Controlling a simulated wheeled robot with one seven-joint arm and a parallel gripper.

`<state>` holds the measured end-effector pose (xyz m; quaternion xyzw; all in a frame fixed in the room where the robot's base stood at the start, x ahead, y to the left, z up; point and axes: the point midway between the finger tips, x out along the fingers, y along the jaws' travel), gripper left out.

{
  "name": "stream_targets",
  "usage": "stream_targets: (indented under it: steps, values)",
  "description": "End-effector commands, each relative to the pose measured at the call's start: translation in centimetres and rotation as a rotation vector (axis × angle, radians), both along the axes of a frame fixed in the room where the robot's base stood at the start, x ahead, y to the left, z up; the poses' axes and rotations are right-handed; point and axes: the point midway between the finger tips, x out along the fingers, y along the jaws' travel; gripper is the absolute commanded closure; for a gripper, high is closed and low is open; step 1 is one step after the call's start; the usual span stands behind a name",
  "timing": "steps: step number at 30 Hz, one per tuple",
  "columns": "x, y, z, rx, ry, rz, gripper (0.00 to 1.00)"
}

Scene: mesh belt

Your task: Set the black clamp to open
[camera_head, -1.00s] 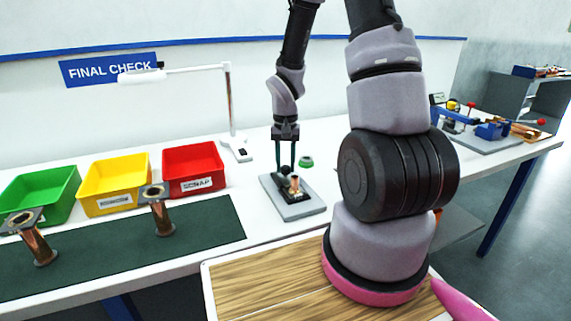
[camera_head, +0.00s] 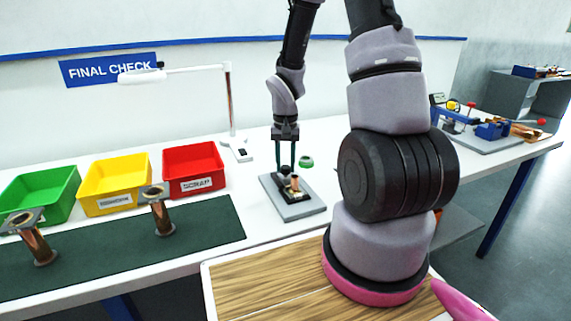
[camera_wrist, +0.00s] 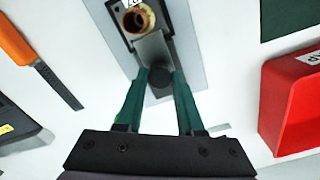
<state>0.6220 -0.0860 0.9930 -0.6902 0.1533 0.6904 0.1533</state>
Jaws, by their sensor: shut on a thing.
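The black clamp (camera_head: 289,194) stands on a grey base plate (camera_head: 304,209) on the white table in the head view. A copper cylinder (camera_head: 295,182) sits at its front end; in the wrist view the copper piece (camera_wrist: 138,20) shows its round open end. My gripper (camera_head: 286,170) points straight down over the rear of the clamp. In the wrist view my gripper (camera_wrist: 160,75) has its two green fingers shut on the clamp's round black knob (camera_wrist: 160,82). The fingers partly hide the knob, and the lever's exact angle is hard to tell.
A green ring (camera_head: 306,162) lies behind the plate. A lamp base (camera_head: 237,150) stands back left. Red (camera_head: 192,170), yellow (camera_head: 115,187) and green bins (camera_head: 40,196) line the left, behind a dark mat (camera_head: 100,252) with two flanged copper tubes.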

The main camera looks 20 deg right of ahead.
Motion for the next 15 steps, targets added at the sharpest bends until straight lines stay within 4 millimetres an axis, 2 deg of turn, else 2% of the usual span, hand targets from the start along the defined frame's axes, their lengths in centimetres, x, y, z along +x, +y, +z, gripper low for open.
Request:
stream_targets:
  steps: [11,15]
  values:
    - [0.1,0.0,0.0,0.0,-0.001,0.0,1.0]
    - [1.3,0.1,0.0,0.0,-0.001,-0.001,1.0]
